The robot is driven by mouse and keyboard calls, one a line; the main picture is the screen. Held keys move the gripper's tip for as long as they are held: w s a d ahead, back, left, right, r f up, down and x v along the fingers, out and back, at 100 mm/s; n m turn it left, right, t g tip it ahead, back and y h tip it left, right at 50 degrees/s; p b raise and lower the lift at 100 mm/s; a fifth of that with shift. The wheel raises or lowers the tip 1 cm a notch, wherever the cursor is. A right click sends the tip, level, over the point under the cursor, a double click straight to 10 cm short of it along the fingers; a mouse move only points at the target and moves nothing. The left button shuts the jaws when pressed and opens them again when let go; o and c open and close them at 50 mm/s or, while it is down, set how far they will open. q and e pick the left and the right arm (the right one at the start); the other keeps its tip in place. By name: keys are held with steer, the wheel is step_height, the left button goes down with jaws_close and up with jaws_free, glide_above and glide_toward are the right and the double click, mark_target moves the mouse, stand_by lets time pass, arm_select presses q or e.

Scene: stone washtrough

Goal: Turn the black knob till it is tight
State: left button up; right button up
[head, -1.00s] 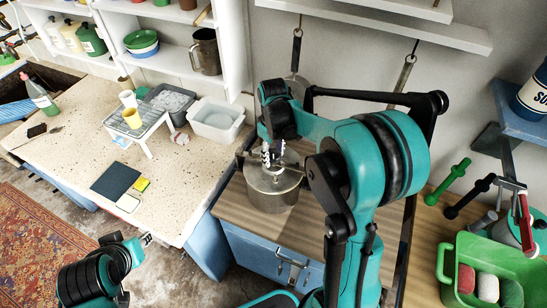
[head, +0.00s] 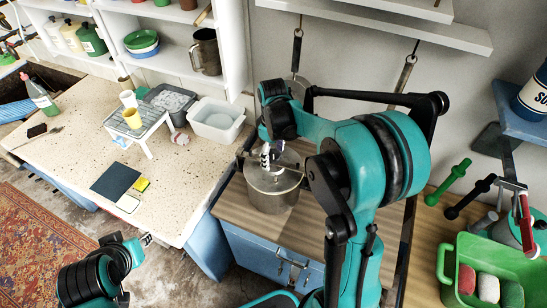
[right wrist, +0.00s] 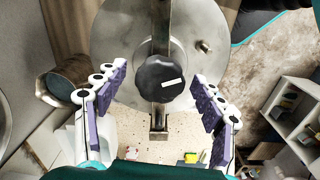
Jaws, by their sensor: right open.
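The black knob (right wrist: 152,76) is lobed, with a white mark on its top. It sits on a metal bar (right wrist: 161,38) across the round metal lid (right wrist: 200,22). In the head view the metal pot (head: 271,198) stands on the wooden top, its knob hidden by my right gripper (head: 267,158). In the right wrist view my right gripper (right wrist: 158,77) is open. Its purple-padded fingers are on either side of the knob, with gaps visible. My left gripper (head: 146,240) is low at the left, too small to tell its state.
A white tub (head: 216,122) and a small white rack (head: 140,125) with cups stand on the speckled counter. At the right are a green crate (head: 445,265) with coloured blocks and dumbbell-shaped green (head: 448,182) and black (head: 468,198) things. Shelves overhang the back wall.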

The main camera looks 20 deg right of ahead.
steer(key=n, duration=0.6)
steer(key=shift+n, duration=0.4)
steer(key=n, duration=0.6)
